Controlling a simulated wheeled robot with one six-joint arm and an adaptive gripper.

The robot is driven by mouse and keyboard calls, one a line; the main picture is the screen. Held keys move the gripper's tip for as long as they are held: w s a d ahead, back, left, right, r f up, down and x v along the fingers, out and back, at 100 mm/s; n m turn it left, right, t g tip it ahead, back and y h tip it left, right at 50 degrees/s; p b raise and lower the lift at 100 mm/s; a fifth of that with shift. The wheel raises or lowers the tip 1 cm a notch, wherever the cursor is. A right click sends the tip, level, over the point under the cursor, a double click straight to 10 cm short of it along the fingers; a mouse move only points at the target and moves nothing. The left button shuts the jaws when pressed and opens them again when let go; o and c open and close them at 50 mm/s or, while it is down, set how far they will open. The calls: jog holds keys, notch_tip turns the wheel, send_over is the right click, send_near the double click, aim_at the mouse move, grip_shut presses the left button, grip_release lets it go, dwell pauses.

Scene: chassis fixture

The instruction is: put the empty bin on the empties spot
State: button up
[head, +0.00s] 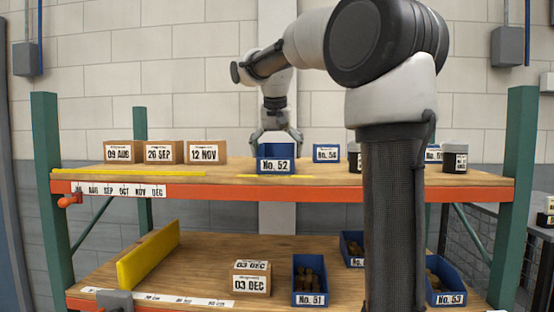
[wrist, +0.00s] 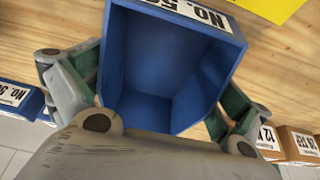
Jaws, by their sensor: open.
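The blue bin No. 52 (head: 275,165) stands on the upper shelf near its front edge. In the wrist view the same bin (wrist: 165,65) is empty inside. My gripper (head: 277,141) is above and behind the bin in the head view. Its fingers are open, one on each side of the bin in the wrist view; I cannot tell whether they touch it. A yellow marking (head: 300,177) lies on the wood by the bin's base, and a yellow patch (wrist: 268,7) shows in the wrist view. I cannot tell whether this is the empties spot.
Cardboard boxes (head: 163,152) stand left on the upper shelf. Another blue bin (head: 326,154) stands to the right.

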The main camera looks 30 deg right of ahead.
jog(key=v, duration=1)
jog(key=s+a+f+n+y, duration=0.1)
jog(key=s+f+n, duration=0.2)
jog(key=s+f, duration=0.9)
jog(key=s+a+f+n+y, duration=0.1)
jog(key=s+a+f+n, duration=0.1)
jog(key=s+f, duration=1)
notch_tip(320, 180, down, 5)
jog(key=shift+s+n+t+y, duration=0.3)
jog(key=shift+n, duration=0.6)
